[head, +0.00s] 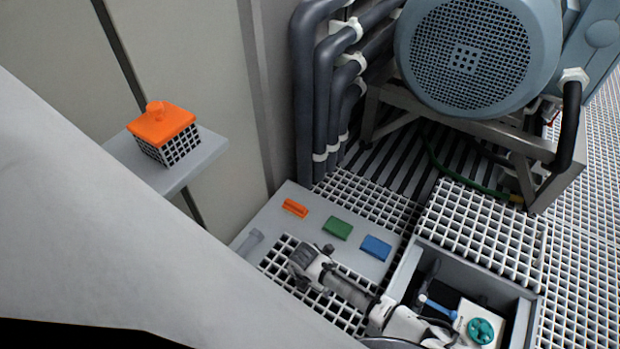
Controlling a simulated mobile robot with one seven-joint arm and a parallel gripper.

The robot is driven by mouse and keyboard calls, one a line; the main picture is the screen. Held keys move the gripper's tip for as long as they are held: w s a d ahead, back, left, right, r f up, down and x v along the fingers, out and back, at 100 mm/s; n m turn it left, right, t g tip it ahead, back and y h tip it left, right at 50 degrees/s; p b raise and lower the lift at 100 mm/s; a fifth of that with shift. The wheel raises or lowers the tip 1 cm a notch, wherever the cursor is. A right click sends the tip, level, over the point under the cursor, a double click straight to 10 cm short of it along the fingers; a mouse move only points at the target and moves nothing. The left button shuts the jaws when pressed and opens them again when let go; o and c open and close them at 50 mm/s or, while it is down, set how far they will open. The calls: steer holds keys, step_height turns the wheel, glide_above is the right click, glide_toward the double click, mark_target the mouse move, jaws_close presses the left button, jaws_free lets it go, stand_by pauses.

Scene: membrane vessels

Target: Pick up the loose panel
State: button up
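A square, light grey grating panel (484,222) lies on the floor just behind an open rectangular pit. It shows a thick front edge and looks raised above the grating around it; I take it for the loose panel. My gripper (306,264) is at the end of my grey and white arm, low in the picture. It is left of the pit and well apart from the panel, over the floor grating. Its fingers are small and dark here, and I cannot tell whether they are open or shut.
The pit (408,272) holds a teal handwheel (481,330) and a blue-handled item. A grey plate (273,222) carries orange, green and blue blocks. A large blue-grey motor (478,55) on a frame stands behind the panel. An orange-topped cage (163,128) sits on a wall shelf.

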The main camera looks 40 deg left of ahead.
steer(key=shift+f, duration=0.15)
steer(key=shift+c, duration=0.4)
steer(key=c, duration=1.2)
steer(key=shift+c, duration=0.3)
steer(key=shift+r, duration=0.2)
